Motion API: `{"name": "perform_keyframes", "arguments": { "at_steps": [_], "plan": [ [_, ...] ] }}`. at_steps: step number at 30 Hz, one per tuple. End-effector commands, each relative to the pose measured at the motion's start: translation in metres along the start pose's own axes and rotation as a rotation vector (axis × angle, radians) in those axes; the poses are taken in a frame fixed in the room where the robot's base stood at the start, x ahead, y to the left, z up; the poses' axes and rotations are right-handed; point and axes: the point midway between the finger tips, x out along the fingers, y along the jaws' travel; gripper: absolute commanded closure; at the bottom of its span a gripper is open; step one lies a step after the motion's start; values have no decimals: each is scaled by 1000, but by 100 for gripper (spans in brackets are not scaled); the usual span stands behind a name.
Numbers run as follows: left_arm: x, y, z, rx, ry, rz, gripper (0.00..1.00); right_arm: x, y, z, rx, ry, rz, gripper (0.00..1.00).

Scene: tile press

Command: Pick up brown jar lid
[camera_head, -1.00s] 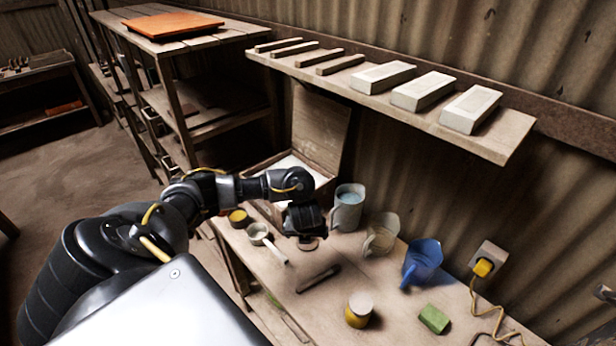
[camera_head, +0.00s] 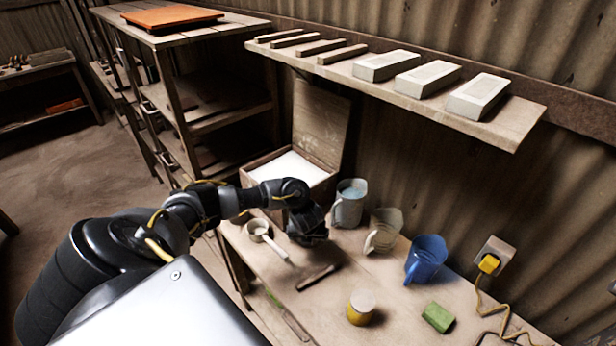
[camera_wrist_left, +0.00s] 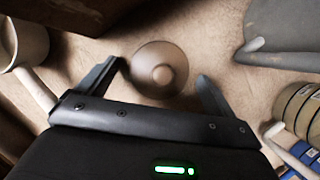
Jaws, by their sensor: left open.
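I cannot see either finger touching the lid. In the head view my left gripper (camera_head: 308,238) points down low over the bench and hides the lid. My right gripper is not in view.
A white-handled scoop (camera_head: 258,231) lies left of my gripper. A dark bar (camera_head: 318,278), a yellow jar (camera_head: 361,306) and a green block (camera_head: 437,317) lie nearer.

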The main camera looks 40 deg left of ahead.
Motion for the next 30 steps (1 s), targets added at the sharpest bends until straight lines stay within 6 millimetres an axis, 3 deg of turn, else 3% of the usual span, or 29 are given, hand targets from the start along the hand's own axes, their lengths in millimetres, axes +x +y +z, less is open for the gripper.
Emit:
{"name": "perform_keyframes", "arguments": {
  "at_steps": [3,14,23,30],
  "plan": [
    [0,0,0,0,0,-1,10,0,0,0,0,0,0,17],
    [-1,0,0,0,0,-1,56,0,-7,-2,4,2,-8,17],
    [-3,-1,2,-1,-1,-2,57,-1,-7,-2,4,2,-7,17],
    [-26,-1,12,0,-2,-4,57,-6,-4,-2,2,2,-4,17]
  ]
}}
